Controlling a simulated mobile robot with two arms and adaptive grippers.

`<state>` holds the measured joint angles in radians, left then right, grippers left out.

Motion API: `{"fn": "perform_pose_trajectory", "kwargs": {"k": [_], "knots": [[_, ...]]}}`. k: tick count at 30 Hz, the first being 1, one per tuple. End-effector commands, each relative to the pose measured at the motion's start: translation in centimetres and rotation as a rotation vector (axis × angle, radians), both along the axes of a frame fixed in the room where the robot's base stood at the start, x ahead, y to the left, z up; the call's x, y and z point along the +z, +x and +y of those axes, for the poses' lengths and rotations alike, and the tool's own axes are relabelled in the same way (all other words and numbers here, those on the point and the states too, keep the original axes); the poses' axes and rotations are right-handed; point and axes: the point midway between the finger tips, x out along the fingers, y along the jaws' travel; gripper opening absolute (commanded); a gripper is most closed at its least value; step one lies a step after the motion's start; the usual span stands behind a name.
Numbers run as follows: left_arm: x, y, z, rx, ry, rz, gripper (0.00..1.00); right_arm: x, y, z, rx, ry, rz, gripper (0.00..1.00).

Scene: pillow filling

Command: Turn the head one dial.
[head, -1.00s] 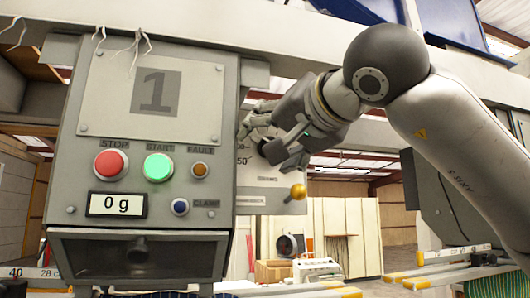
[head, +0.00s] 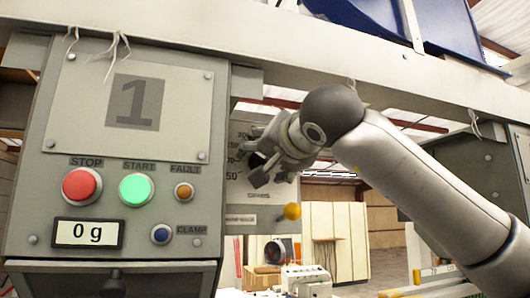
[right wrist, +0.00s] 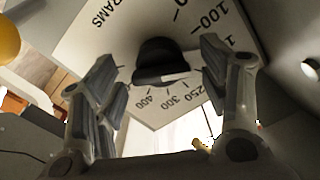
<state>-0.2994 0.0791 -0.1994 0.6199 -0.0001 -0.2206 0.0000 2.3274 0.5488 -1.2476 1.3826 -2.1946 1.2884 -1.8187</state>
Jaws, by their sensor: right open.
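The dial's black knob (right wrist: 162,62) sits on a pale scale plate (right wrist: 95,40) marked in grams. In the right wrist view a white mark on the knob lies near the 250 and 300 figures. My right gripper (right wrist: 165,95) is open, with one finger on each side of the knob and visible gaps to it. In the head view the right gripper (head: 262,168) covers much of the scale plate (head: 235,200) beside the head one control box (head: 115,140). My left gripper is not in view.
The box carries a red stop button (head: 82,186), a green start button (head: 137,190), and a display (head: 88,233) reading 0 g. A yellow ball knob (head: 292,211) sits just below my right gripper.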

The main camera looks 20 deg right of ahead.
Motion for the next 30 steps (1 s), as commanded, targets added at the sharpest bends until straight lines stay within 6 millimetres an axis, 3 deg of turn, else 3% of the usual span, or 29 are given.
{"fn": "perform_pose_trajectory", "kwargs": {"k": [4,11,22,30], "knots": [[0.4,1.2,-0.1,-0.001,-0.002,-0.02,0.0,0.0,0.7,0.0,0.0,-0.001,0.0,0.68],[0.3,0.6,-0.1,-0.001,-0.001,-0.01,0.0,-0.1,0.7,0.0,0.001,0.0,-0.001,0.68],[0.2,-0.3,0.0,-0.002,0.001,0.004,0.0,0.0,0.7,0.0,0.001,0.0,-0.001,0.22],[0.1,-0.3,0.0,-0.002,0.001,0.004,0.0,-0.1,0.7,0.0,0.0,0.029,0.002,0.22]]}}
